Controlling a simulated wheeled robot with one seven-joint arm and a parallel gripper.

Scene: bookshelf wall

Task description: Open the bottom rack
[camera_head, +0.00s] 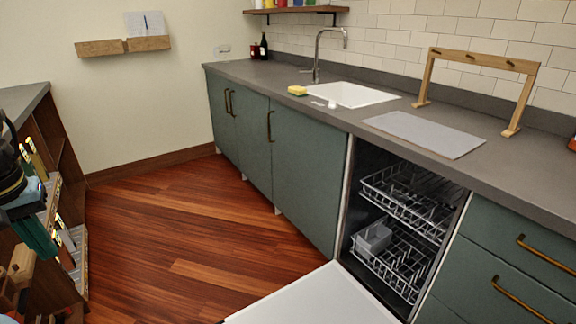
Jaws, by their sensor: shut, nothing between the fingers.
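The dishwasher under the counter is open, its white door (312,298) folded down at the bottom of the picture. The bottom rack (402,262) is a grey wire rack inside the dark cavity. It appears to sit inside the cavity, not out over the door. A grey cutlery basket (373,239) stands at the left of the bottom rack. The upper rack (412,195) is above it, also inside. Both racks look empty of dishes.
Green cabinets (302,182) stand left of the dishwasher, and green drawers with brass handles (520,297) right of it. The wooden floor (190,240) is clear in the middle. A wooden shelf unit (50,140) with mixed objects stands at the left edge.

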